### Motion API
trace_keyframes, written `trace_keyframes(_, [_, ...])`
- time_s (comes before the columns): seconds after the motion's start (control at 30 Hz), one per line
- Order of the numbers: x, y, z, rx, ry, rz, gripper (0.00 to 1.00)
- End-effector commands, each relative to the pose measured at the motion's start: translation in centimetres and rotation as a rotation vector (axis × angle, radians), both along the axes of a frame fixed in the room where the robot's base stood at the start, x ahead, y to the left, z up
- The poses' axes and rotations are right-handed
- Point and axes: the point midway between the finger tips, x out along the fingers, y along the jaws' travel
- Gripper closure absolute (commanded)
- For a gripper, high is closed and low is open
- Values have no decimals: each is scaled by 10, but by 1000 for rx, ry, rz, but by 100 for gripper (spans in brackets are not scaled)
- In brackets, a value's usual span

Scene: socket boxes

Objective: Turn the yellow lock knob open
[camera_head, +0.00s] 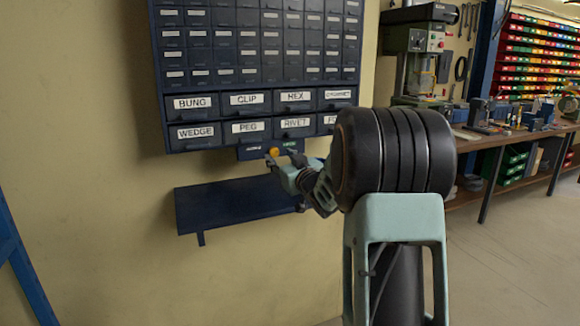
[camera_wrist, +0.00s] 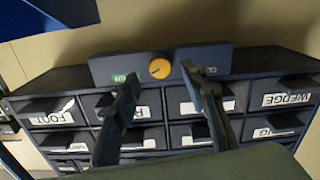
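The round yellow-orange lock knob (camera_wrist: 159,68) sits on a dark blue lock plate (camera_wrist: 104,68). In the wrist view, which is upside down, a green label, apparently OPEN, is left of it and a partly hidden white label starting with CL is right. My gripper (camera_wrist: 159,73) is open, its two dark fingers spread, with the knob showing between the fingertips. I see no finger touching the knob; the depth gap is hard to judge. In the head view, the knob (camera_head: 273,151) shows small under the cabinet, with my gripper (camera_head: 284,159) just in front of it.
The dark blue drawer cabinet (camera_head: 160,110) hangs above the plate, with labelled drawers such as WEDGE, PEG and RIVET. A dark blue shelf (camera_head: 225,205) juts from the wall below my gripper. A workbench (camera_head: 500,138) stands to the right.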

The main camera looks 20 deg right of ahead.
Motion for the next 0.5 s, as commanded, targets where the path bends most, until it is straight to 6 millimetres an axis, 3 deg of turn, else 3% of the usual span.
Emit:
trace_keyframes(0.3, [-61, 0, 1, 0, 0, -2, 60])
trace_keyframes(0.5, [-84, -1, 0, 1, 0, -1, 60])
